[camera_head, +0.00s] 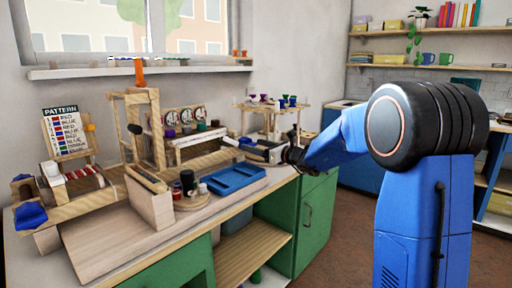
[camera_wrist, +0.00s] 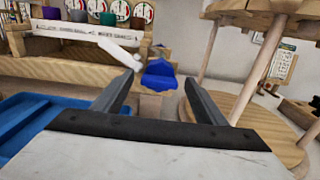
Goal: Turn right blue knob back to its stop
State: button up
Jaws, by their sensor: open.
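The right blue knob (camera_wrist: 160,75) sits on a wooden block, framed by my fingers in the wrist view. In the head view a small blue patch (camera_head: 246,140) near my fingertips seems to be this knob, mostly hidden. My gripper (camera_wrist: 159,82) is open, with one finger on each side of the knob's outline. The knob appears at or just beyond the fingertips; I cannot tell whether they touch it. In the head view my gripper (camera_head: 248,147) is at the right end of the wooden bead board. Another blue knob (camera_head: 31,215) is at the board's left end.
A white rod (camera_wrist: 118,52) sticks out left of the knob. A blue tray (camera_head: 236,180) lies in front, also at the left of the wrist view (camera_wrist: 22,118). A wooden tiered stand (camera_wrist: 238,92) is close on the right. Dials (camera_head: 186,116) stand behind.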

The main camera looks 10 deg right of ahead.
jog(key=c, duration=1.1)
jog(key=shift+o, duration=0.2)
jog(key=shift+n, duration=0.4)
jog(key=n, duration=0.4)
jog(key=shift+a, duration=0.1)
jog(key=n, duration=1.3)
jog(key=shift+s+a+f, duration=0.1)
jog(key=shift+s+f, duration=0.05)
jog(key=shift+f, duration=0.2)
